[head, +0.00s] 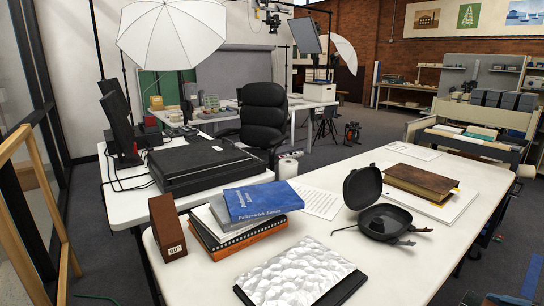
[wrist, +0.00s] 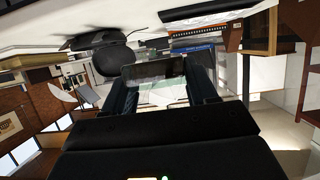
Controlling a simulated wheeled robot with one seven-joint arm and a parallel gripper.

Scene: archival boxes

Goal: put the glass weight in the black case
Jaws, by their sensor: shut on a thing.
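The black case (head: 362,188) stands open on the white table in the head view, with its round lid raised at the back and its shallow base in front. It also shows upside down in the wrist view as a dark rounded shape (wrist: 113,61). My gripper (wrist: 155,78) is in the wrist view only, shut on a clear, greyish block, the glass weight (wrist: 153,69), held between the two dark fingers. The weight is apart from the case in that view. Its exact height above the table is hard to tell.
Left of the case are stacked books with a blue one (head: 262,200) on top, a brown box (head: 167,227), and a silvery bumpy sheet (head: 298,272) on black. A brown book (head: 421,182) lies behind the case on the right. The table's right front is clear.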

